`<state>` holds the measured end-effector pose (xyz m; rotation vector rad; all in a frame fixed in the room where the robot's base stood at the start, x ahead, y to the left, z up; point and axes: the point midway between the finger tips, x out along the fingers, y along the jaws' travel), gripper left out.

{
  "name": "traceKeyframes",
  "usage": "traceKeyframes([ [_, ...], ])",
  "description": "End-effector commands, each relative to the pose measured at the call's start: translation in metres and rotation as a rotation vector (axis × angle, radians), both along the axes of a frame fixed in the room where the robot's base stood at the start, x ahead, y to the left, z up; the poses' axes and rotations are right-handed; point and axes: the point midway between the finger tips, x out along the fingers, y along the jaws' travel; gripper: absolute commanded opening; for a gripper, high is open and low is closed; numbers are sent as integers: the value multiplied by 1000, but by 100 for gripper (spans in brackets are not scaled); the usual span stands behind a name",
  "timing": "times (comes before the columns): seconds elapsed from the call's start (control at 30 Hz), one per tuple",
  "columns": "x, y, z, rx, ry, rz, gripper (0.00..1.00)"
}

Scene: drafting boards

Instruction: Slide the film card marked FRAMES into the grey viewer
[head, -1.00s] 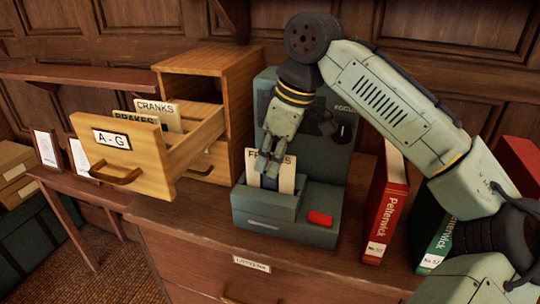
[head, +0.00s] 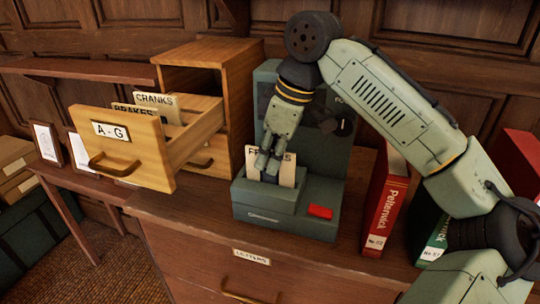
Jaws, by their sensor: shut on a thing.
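The cream film card (head: 287,172), its label partly hidden by my fingers, stands upright with its lower part in the slot of the grey viewer (head: 265,215). My gripper (head: 267,165) points down from above and is shut on the card's upper part. The viewer has a tall back panel (head: 333,165), a low front block and a red button (head: 320,211) at the front right. How deep the card sits in the slot is hidden by the block's front wall.
A wooden cabinet (head: 240,75) stands to the left with its A-G drawer (head: 130,150) pulled out, holding the CRANKS (head: 155,99) and BRAKES cards. A red book (head: 387,210) and a green book (head: 436,240) stand to the right. Bare desktop lies in front of the viewer.

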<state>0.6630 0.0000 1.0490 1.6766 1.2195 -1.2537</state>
Motion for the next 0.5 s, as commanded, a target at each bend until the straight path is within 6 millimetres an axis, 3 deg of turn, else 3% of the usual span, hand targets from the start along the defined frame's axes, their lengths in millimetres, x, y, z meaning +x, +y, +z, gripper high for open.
traceKeyframes([
  [0.3, 0, 0, -7, 0, -1, 0, 0],
  [0.33, 0, 0, -6, 0, -1, 0, 8],
  [0.5, 0, 0, -6, 0, -1, 0, 19],
])
